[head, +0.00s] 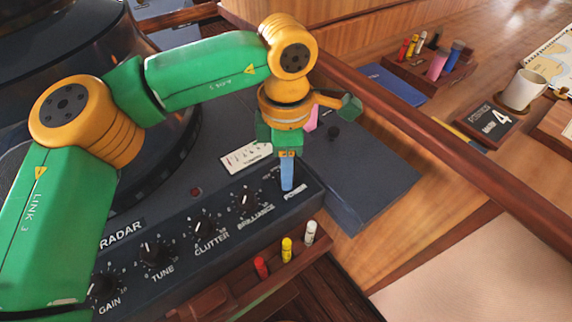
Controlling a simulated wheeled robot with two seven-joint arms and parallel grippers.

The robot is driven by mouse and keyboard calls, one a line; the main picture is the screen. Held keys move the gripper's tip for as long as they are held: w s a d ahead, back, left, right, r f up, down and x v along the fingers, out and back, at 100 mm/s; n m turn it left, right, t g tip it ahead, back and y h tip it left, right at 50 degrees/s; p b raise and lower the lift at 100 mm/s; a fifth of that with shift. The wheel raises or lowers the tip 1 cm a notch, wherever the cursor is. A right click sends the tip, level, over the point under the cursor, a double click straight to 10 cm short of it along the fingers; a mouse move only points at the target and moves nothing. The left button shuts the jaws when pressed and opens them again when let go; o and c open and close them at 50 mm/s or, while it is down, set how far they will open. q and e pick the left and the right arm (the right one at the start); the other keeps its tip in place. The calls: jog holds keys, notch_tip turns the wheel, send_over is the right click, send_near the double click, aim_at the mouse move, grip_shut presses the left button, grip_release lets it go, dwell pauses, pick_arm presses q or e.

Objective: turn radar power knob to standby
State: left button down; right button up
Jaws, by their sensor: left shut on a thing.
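The dark radar panel (228,235) runs along the console front with a row of black knobs. My left gripper (287,186) points down at the panel's right end, just above the POWER label (295,192). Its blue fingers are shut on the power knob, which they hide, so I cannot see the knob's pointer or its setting. My right gripper is not in view.
The brilliance knob (246,200) and clutter knob (203,231) stand left of my gripper. A wooden rack in front holds red, yellow (287,250) and white cylinders. A wooden rail (440,150) crosses to the right. A white card (246,156) lies behind the knobs.

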pick_arm(q)
jog(key=shift+m, duration=1.1)
jog(key=c, duration=0.5)
grip_release()
notch_tip(320, 180, up, 7)
jog(key=shift+r, duration=0.1)
